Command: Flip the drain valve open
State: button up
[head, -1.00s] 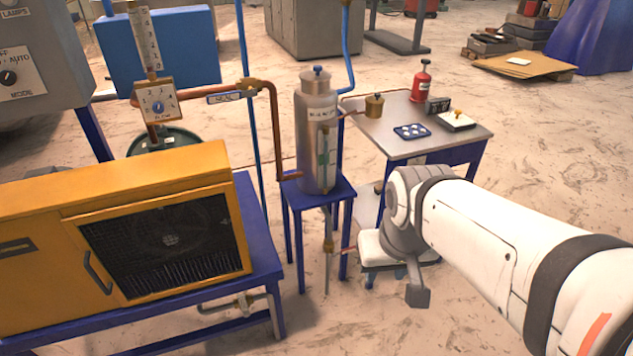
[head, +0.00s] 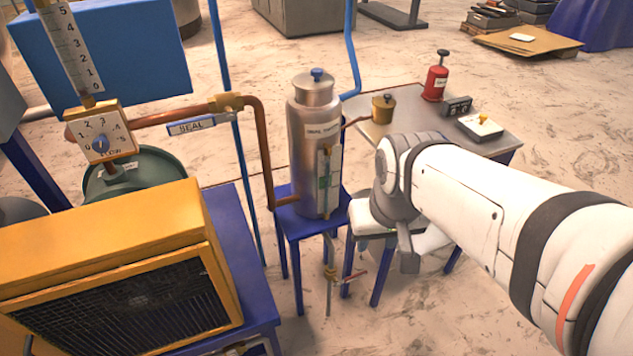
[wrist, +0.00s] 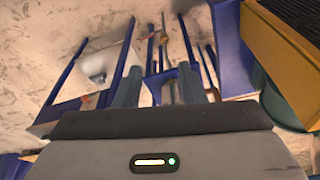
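The drain valve (head: 331,272) is a small brass fitting on a thin pipe below the grey metal canister (head: 317,150). A red-tipped lever (head: 353,277) sticks out from it to the right. The canister stands on a small blue stand (head: 290,222). My gripper hangs to the right of the stand and above the lever, apart from the valve; its fingertips are hard to make out in the head view. In the wrist view my gripper (wrist: 160,92) shows two fingers spread apart with nothing held between them.
A yellow grilled box (head: 120,270) sits on a blue bench at the left. A copper pipe (head: 260,150) runs to the canister. Behind my arm, a side table (head: 400,125) holds a red bottle (head: 436,78) and a brass pot (head: 383,108). Floor is bare in front.

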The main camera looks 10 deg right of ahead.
aim_at(359, 275)
jog(key=z, duration=1.2)
jog(key=k, duration=0.95)
jog(key=z, duration=0.5)
